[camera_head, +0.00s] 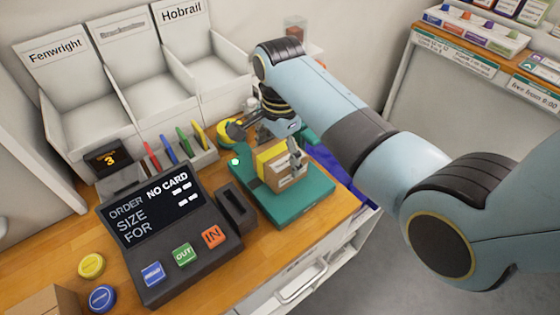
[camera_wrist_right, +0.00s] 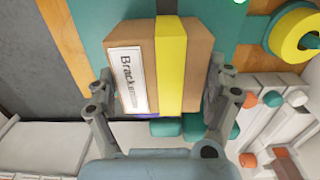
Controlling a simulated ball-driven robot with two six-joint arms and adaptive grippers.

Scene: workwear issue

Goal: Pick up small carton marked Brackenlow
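The small carton (camera_head: 284,166) is brown with a yellow band and stands on a teal platform (camera_head: 318,191) at the counter's right end. In the right wrist view the carton (camera_wrist_right: 197,45) shows a white label, partly readable as "Bracken". My right gripper (camera_wrist_right: 161,90) has one finger along each side of the carton, with no clear gap at either side. The right gripper also shows in the head view (camera_head: 281,143), reaching down over the carton. Whether the carton's base still touches the platform is hard to tell. My left gripper is out of view.
A dark order terminal (camera_head: 166,230) reads "NO CARD", with a black slotted holder (camera_head: 237,208) beside the platform. White bins (camera_head: 126,75) labelled Fenwright and Hobrail stand behind. A yellow ring-shaped item (camera_head: 231,131) lies near the gripper. Yellow and blue round buttons (camera_head: 91,265) sit front left.

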